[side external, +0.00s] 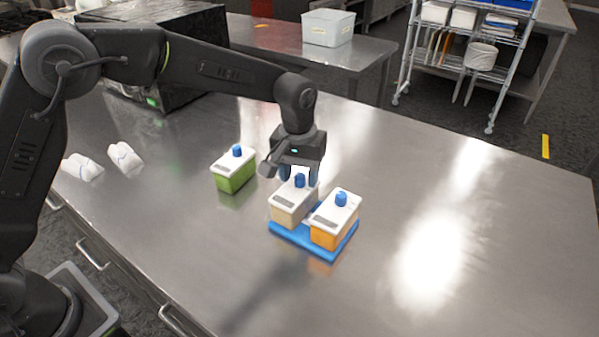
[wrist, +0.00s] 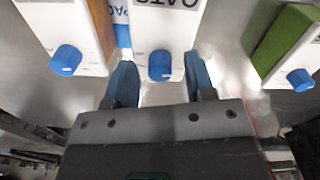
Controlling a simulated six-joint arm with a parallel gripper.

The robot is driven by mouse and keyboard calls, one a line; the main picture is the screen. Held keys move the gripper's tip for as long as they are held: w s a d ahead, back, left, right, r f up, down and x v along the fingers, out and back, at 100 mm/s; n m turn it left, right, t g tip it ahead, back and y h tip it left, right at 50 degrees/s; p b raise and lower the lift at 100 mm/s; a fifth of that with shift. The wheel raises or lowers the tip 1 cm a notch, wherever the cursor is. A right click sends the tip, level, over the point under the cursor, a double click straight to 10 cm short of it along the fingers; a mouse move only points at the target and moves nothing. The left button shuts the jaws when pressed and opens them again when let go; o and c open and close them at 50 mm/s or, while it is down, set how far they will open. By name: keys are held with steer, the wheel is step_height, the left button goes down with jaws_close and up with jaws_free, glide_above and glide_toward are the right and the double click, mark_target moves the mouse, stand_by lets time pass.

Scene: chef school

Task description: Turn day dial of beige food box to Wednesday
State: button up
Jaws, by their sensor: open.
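The beige food box (side external: 289,210) has a white lid and a blue day dial (side external: 299,180). It stands upright on the left part of a blue tray (side external: 289,238). My gripper (side external: 299,174) points down just above this box. In the wrist view, the blue dial (wrist: 160,66) lies between my two blue fingers (wrist: 159,73), with room on both sides. The gripper is open and holds nothing. The lid shows part of the word "OATS". The dial's day marking is too small or hidden to read.
An orange food box (side external: 327,234) with its own blue dial stands close on the right of the same tray. A green food box (side external: 233,175) stands apart to the left. White rolled cloths (side external: 125,159) lie farther left. The steel counter at right is clear.

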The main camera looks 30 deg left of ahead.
steer(key=shift+c, duration=0.2)
jaws_close()
stand_by(0.3)
steer(key=shift+m, duration=0.3)
steer(key=m, duration=1.6)
steer(key=shift+w+g, duration=0.1)
steer(key=shift+g, duration=0.2)
steer(key=m, duration=0.7)
steer(key=shift+y, duration=0.3)
